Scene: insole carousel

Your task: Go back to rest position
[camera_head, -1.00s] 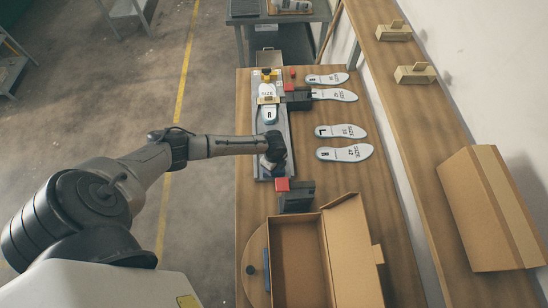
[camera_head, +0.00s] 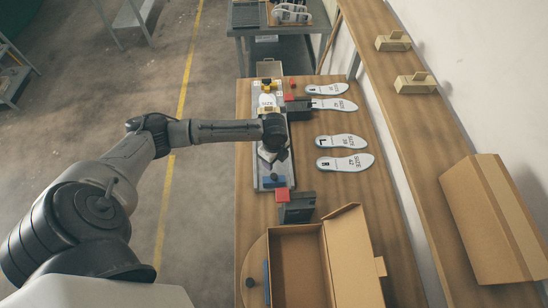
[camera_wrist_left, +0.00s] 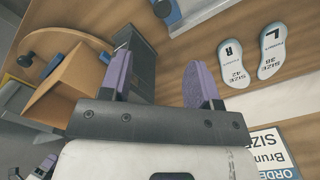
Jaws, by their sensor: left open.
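My left arm comes in from the left in the head view, with its gripper (camera_head: 272,153) over the grey metal tray (camera_head: 265,181) on the wooden bench. In the left wrist view the left gripper (camera_wrist_left: 163,82) is open, its two purple-padded fingers wide apart with nothing seen between them. My right gripper does not show.
Several insoles (camera_head: 341,141) lie on the bench right of the tray. Black blocks with red tops (camera_head: 296,208) stand beside it. An open cardboard box (camera_head: 298,270) is at the near end. A shelf (camera_head: 405,120) with a tilted carton (camera_head: 490,215) runs along the wall. Floor left of the bench is clear.

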